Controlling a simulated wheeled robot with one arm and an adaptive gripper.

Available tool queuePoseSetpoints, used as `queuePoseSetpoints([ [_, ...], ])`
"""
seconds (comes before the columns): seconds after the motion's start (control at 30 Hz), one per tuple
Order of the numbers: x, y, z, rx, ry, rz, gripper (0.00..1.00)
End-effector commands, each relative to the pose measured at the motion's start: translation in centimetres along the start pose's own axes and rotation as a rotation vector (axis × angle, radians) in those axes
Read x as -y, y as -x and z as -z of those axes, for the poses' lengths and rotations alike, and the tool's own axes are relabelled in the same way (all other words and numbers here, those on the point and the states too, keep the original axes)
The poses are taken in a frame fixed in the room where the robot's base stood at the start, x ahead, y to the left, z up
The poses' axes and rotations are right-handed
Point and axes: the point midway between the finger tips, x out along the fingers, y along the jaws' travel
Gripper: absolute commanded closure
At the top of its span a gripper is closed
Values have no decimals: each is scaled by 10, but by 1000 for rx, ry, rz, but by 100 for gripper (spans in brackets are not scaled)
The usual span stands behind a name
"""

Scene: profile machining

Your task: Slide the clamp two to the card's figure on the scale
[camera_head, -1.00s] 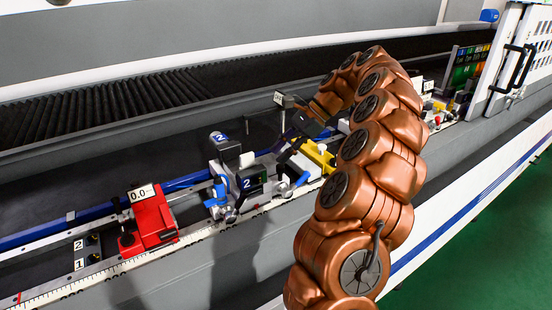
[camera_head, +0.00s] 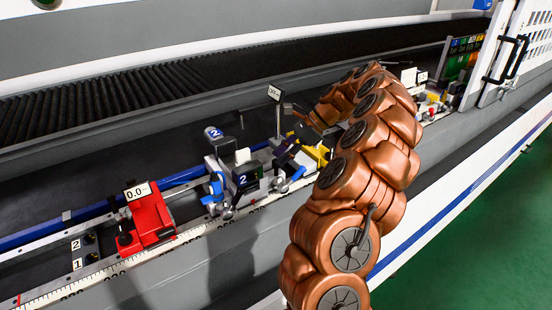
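Clamp two (camera_head: 243,180) is a grey and blue clamp with black parts and "2" labels. It sits on the rail, right of the red block. The white scale (camera_head: 108,272) runs along the rail's front edge; its figures are too small to read surely. A small card on a post (camera_head: 274,93) stands behind and right of clamp two; its writing is not legible. My gripper (camera_head: 286,148) is low over the rail at clamp two's right side. Its fingers blend with dark parts there, so contact and opening cannot be told.
A red block (camera_head: 151,217) with a "0.0" display stands left of clamp two. A yellow clamp (camera_head: 314,157) is just right, partly behind my copper arm. A plate marked 1 and 2 (camera_head: 85,250) is at the left. A white door (camera_head: 508,60) with a black handle is far right.

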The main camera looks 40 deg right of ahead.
Motion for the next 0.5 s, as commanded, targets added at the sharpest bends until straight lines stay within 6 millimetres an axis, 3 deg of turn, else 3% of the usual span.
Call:
queuePoseSetpoints([
  [0.2, 0, -19, -1, 2, 1, -4, 64],
  [0.5, 0, -27, 0, 0, 1, -2, 64],
])
